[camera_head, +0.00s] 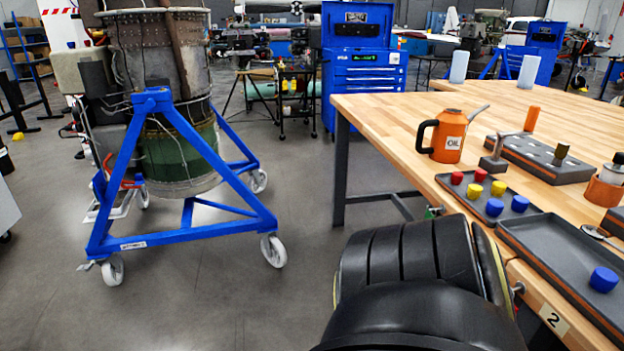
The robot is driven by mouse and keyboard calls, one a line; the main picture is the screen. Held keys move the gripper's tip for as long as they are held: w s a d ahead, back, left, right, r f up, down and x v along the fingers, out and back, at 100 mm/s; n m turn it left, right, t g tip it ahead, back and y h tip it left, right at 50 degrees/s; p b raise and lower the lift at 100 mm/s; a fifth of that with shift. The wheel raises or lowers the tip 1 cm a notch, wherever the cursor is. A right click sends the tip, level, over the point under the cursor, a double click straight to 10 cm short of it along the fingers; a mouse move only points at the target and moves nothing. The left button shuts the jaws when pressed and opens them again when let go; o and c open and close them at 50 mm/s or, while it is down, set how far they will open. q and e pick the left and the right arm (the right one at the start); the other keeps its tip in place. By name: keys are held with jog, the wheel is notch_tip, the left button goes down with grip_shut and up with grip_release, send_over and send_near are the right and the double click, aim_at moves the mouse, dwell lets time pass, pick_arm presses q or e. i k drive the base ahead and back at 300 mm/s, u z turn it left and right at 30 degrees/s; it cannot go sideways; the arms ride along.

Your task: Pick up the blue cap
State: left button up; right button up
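Three blue caps show on the wooden workbench. One blue cap (604,279) sits alone in the near dark tray (560,254) at the right edge. Two more, a left blue cap (494,207) and a right blue cap (519,203), sit close together in the dark tray behind it (457,191), with red caps (474,191) and yellow caps (499,188). Neither of my grippers is in view. A large black arm part of mine fills the bottom centre, just left of the bench edge, and hides part of it.
An orange oil can (449,137) and a dark block with holes (538,158) stand behind the trays. A blue wheeled stand (190,229) carries a turbine at left. A blue tool cabinet (362,80) stands behind. Floor between stand and bench is clear.

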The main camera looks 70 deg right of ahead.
aim_at(603, 280)
jog(key=z, duration=4.2)
jog(key=k, duration=0.4)
jog(key=u, duration=0.85)
jog(key=i, duration=0.6)
jog(key=z, duration=0.55)
